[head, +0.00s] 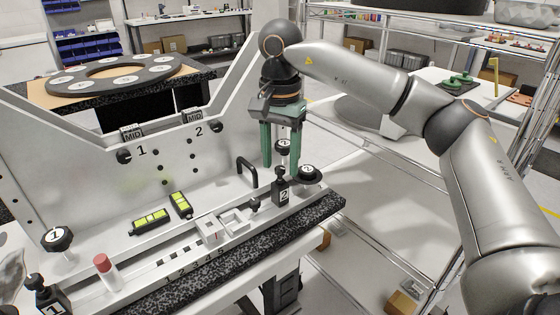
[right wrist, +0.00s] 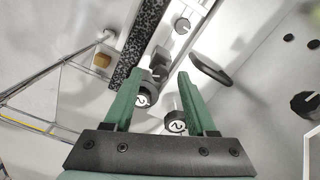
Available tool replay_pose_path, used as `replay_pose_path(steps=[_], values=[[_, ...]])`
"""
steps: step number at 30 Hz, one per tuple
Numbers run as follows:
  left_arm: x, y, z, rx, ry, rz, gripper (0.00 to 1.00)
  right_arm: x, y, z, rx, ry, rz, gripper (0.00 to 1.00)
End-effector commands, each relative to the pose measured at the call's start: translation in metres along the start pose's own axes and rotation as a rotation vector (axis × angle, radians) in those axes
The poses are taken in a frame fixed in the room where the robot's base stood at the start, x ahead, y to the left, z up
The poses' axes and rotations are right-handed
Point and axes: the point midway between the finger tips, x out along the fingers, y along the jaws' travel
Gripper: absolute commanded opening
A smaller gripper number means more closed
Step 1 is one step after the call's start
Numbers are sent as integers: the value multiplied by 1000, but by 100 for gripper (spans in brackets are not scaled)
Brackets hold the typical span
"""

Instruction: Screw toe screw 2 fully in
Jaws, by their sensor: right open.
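Two round black knobs marked 2 stand at the right end of the fixture; I cannot tell for sure which is toe screw 2. The upper knob (head: 283,147) is above the black block marked 2 (head: 281,191); the lower knob (head: 308,174) is to its right near the granite edge. My right gripper (head: 281,160) is open, pointing down, with its green fingers around the upper knob's place in the picture. In the right wrist view both knobs, one nearer the left finger (right wrist: 143,96) and one lower (right wrist: 177,123), show between the fingers, with no visible grip. My left gripper is not in view.
The upright metal plate (head: 215,160) with holes stands left of my gripper. A black handle (head: 247,171) is close by. Two yellow-green levels (head: 151,220) and a red-capped item (head: 104,268) are on the left. A knob marked 1 (head: 57,238) is at far left.

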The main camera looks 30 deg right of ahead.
Motion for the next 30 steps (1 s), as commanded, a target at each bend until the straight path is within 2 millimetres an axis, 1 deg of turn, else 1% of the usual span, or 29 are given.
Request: replay_pose_path(steps=[9,24,30], values=[[0,0,3,0,-6,1,79,3,0,0,0,0,0,56],[0,-1,5,0,-10,-1,79,2,0,0,0,-1,0,0],[0,-1,5,0,-10,-3,79,2,0,0,-1,-1,0,0]])
